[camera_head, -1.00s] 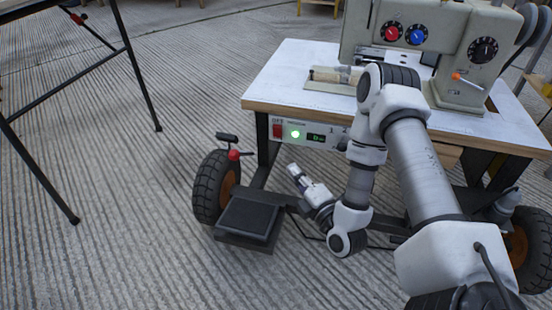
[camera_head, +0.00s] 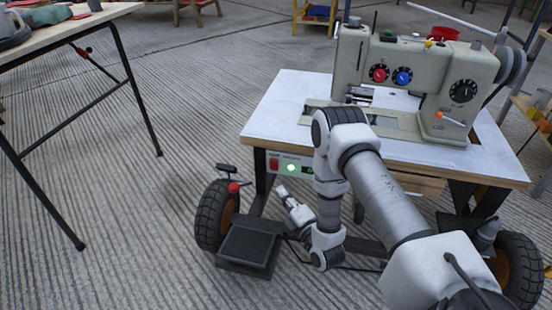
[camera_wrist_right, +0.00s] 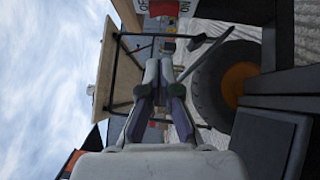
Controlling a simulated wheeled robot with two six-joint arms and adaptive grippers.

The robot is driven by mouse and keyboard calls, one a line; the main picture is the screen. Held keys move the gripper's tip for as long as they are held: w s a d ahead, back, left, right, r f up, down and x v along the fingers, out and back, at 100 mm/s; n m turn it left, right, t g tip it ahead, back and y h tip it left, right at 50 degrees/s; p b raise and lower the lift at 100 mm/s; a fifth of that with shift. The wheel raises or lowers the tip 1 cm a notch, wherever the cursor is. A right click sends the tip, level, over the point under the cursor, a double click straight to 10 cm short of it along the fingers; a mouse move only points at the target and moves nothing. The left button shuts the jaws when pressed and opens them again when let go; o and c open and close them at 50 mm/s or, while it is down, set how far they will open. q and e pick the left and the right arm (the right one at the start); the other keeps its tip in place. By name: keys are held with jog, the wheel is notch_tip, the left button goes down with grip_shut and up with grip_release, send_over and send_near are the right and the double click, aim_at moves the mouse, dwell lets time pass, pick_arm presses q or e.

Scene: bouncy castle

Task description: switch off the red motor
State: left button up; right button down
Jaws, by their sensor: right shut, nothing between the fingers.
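The red motor switch (camera_head: 274,163) sits on the front of a pale control box (camera_head: 306,167) under the sewing table's front edge. A green lamp (camera_head: 291,168) glows beside it. In the right wrist view the red switch (camera_wrist_right: 163,8) shows at the top edge, between the partly cut-off labels OFF and ON. My right gripper (camera_head: 281,190) is shut and empty, a little below the switch and apart from it. Its closed fingers (camera_wrist_right: 159,68) point up toward the switch in the wrist view. My arm hides part of the control box. My left gripper is not in view.
A sewing machine (camera_head: 420,75) stands on the white-topped table (camera_head: 275,115). Below are a black pedal (camera_head: 247,246) and a black wheel (camera_head: 214,215). A folding-leg table (camera_head: 60,42) stands at left. Ribbed floor (camera_head: 190,110) between the tables is clear.

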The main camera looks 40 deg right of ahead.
aim_at(270, 164)
pick_arm(q)
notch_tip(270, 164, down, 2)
jog(key=b, duration=0.4)
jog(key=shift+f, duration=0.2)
pick_arm(e)
jog(key=w+d, duration=0.1)
jog(key=w, duration=0.1)
jog(key=w+d, duration=0.1)
jog(key=w, duration=0.2)
jog(key=w+d+r, duration=0.1)
jog(key=w, duration=0.2)
